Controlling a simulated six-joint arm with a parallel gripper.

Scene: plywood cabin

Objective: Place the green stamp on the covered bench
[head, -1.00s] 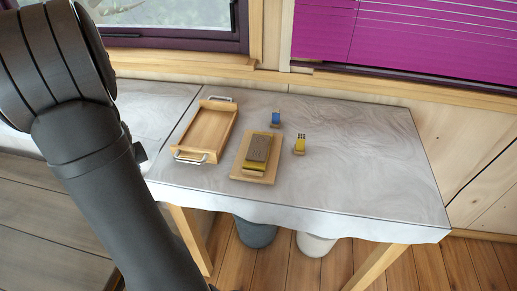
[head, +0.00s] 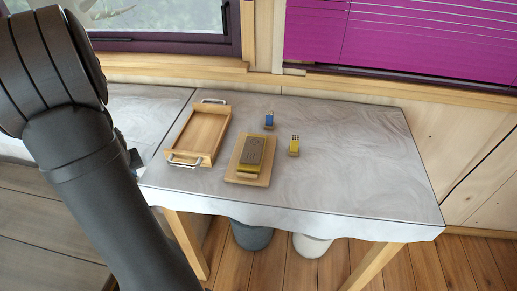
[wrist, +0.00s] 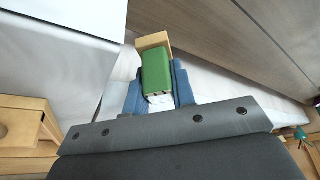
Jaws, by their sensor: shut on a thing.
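In the wrist view my gripper (wrist: 158,82) is shut on the green stamp (wrist: 155,70), with a blue finger on each side of it. The stamp is a green block with a pale wooden part at its far end. The gripper and stamp do not show in the head view. A pale, cloth-covered surface (head: 135,104), which may be the covered bench, lies left of the table in the head view, partly hidden by my arm. In the wrist view a white surface (wrist: 235,98) lies beyond the stamp; I cannot tell whether they touch.
The cloth-covered table (head: 350,185) holds a wooden tray (head: 207,137) with metal handles, a yellow-and-brown block on a wooden board (head: 245,180), a blue stamp (head: 269,121) and a yellow stamp (head: 294,145). Its right side is clear.

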